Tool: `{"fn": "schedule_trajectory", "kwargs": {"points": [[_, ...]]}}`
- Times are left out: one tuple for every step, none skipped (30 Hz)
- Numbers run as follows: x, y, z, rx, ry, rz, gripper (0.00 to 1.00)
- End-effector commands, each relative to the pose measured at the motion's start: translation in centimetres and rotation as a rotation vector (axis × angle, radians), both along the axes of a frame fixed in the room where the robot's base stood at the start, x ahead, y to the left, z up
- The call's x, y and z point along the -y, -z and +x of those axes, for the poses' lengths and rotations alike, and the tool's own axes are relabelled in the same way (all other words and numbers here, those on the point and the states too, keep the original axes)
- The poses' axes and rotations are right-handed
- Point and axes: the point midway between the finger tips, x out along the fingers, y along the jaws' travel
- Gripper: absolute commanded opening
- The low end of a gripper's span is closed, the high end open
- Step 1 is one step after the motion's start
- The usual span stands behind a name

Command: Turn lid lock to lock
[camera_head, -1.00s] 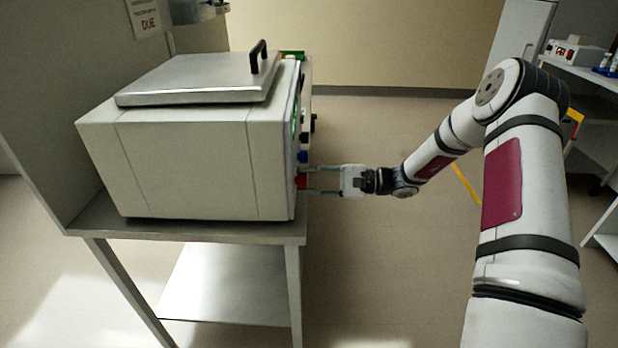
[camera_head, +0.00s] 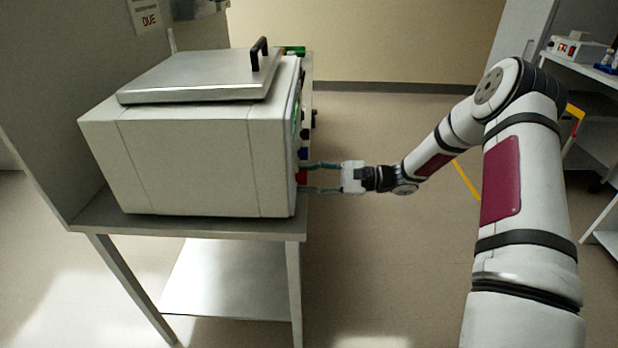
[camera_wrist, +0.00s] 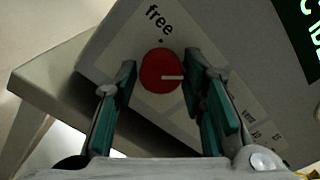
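The lid lock is a red round knob (camera_wrist: 162,71) with a white pointer line, on the front panel of a grey box-shaped device (camera_head: 195,160) with a metal lid (camera_head: 200,78). In the wrist view the pointer aims right, away from the printed word "free" (camera_wrist: 159,20) and its small dot. The knob also shows as a red spot in the head view (camera_head: 302,177). My gripper (camera_head: 312,178) is open at the panel, with one finger on either side of the knob. Contact with the knob cannot be told. No "lock" label is readable.
The device stands on a metal table (camera_head: 180,226) beside a grey partition (camera_head: 60,110). A lit green display (camera_wrist: 303,25) and other small print are on the panel. A shelf unit (camera_head: 600,90) with instruments stands at the right. The floor between is clear.

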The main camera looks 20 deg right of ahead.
Motion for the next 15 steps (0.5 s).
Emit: {"fn": "schedule_trajectory", "kwargs": {"points": [[0.0,0.0,0.0,0.0,0.0,0.0,0.51],[0.0,0.0,0.0,0.0,0.0,0.0,0.51],[0.0,0.0,0.0,0.001,0.0,0.001,0.51],[0.0,0.0,0.0,0.001,0.0,0.001,0.51],[0.0,0.0,0.0,0.001,0.0,0.001,0.51],[0.0,-0.1,0.0,0.001,0.0,0.001,0.51],[0.0,-0.1,0.0,0.001,0.0,0.001,0.51],[0.0,-0.1,0.0,0.002,0.0,0.001,0.51],[0.0,-0.1,0.0,0.002,0.0,0.001,0.51],[0.1,-0.1,0.0,0.002,0.0,0.001,0.51],[0.2,-0.1,0.0,0.002,0.0,0.001,0.51],[0.4,-0.1,-0.1,0.002,0.001,0.001,0.51],[0.7,-0.1,-0.2,0.002,0.001,0.001,0.51],[1.0,-0.1,-0.3,0.003,0.001,0.0,0.51],[1.5,-0.1,-0.4,0.003,0.001,0.0,0.51]]}}
